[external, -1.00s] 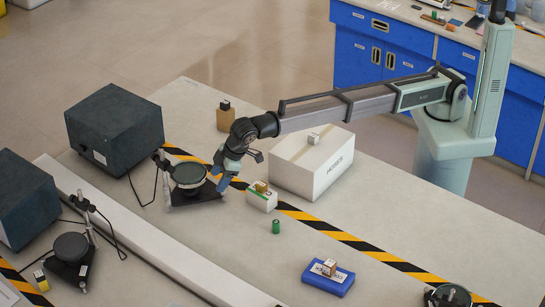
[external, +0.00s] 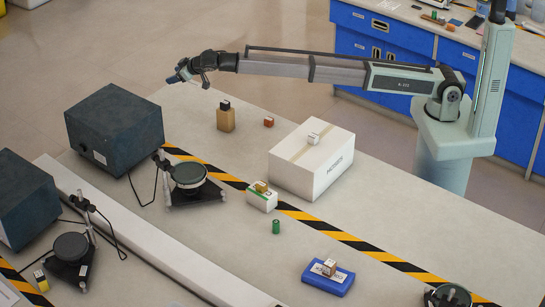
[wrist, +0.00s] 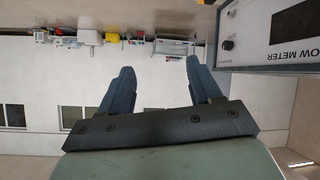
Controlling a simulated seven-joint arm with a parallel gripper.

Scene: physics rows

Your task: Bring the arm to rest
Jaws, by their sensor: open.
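My gripper (external: 189,73) is raised at the end of the stretched-out arm in the external view, above the far left edge of the table (external: 400,220). It is apart from all the objects. In the wrist view my gripper (wrist: 158,85) shows two blue-grey fingers spread apart with nothing between them. The arm runs nearly level from its pale green base column at the right.
A dark box (external: 115,128) stands below and left of my gripper; a flow meter (wrist: 270,35) shows in the wrist view. A brown block (external: 226,118), a small red-brown block (external: 269,122), a white carton (external: 312,160) and a round black stand (external: 190,180) are on the table.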

